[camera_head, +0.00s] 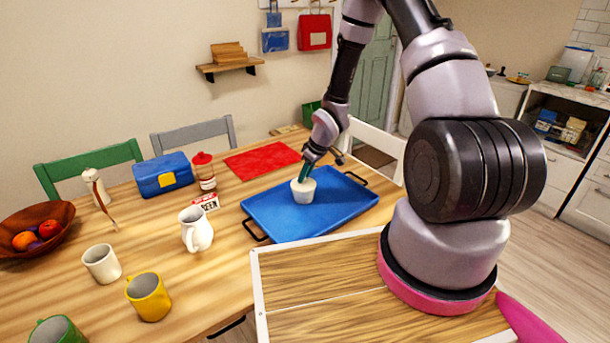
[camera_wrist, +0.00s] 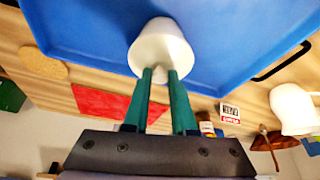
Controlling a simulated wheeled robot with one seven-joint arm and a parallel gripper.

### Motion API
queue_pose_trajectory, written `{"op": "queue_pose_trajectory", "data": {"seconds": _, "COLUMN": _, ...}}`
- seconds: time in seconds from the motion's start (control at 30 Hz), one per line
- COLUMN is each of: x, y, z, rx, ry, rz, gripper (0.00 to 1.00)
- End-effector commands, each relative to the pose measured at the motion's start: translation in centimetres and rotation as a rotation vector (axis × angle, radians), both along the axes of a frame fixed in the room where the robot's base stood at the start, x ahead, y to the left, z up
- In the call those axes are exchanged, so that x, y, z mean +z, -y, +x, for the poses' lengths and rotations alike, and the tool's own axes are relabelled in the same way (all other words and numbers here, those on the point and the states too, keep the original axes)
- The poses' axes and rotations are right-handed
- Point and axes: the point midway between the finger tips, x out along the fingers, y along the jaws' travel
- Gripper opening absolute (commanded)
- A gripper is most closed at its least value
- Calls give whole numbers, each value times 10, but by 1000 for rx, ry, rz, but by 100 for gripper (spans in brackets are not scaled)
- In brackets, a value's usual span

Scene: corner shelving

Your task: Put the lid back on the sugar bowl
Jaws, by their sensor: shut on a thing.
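A small white sugar bowl (camera_head: 303,195) stands upright on a blue tray (camera_head: 345,205) on the wooden table. Its pale lid (camera_head: 303,184) is at the bowl's mouth, under my gripper (camera_head: 305,177). I cannot tell whether the lid is fully seated or a hair above the rim. In the wrist view, the white bowl (camera_wrist: 162,40) is beyond the two green fingertips of my gripper (camera_wrist: 160,74). The fingers are shut on the lid's small knob, which they partly hide.
A white jug (camera_head: 196,230), a white mug (camera_head: 101,263) and a yellow mug (camera_head: 148,297) stand left of the tray. A red mat (camera_head: 262,160), a sauce bottle (camera_head: 204,172) and a blue box (camera_head: 163,176) lie behind. The tray around the bowl is clear.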

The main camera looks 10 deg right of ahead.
Motion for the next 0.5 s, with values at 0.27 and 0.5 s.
{"op": "queue_pose_trajectory", "data": {"seconds": 0.27, "x": 0, "y": 0, "z": 0, "rx": 0, "ry": 0, "rz": 0, "gripper": 32}}
{"op": "queue_pose_trajectory", "data": {"seconds": 0.5, "x": 0, "y": 0, "z": 0, "rx": 0, "ry": 0, "rz": 0, "gripper": 60}}
